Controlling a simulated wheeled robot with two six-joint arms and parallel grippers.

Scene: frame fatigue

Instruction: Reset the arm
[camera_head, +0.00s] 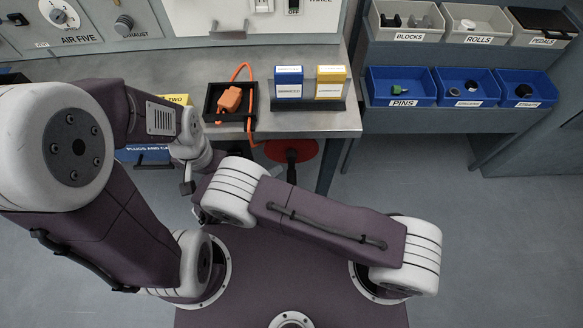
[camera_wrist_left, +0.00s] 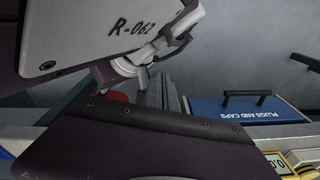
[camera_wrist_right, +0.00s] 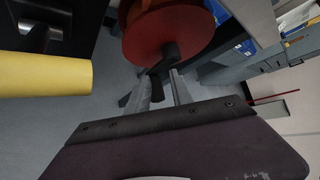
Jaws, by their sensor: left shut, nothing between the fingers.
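My two arms are folded close together over my purple base.
The bench (camera_head: 345,122) holds a black tray (camera_head: 211,104) with an orange plug and cable, and blue and yellow boxes (camera_head: 288,82). A red stool (camera_head: 303,150) stands beneath. Labelled bins (camera_head: 400,88) sit at the right. The right floor is clear.

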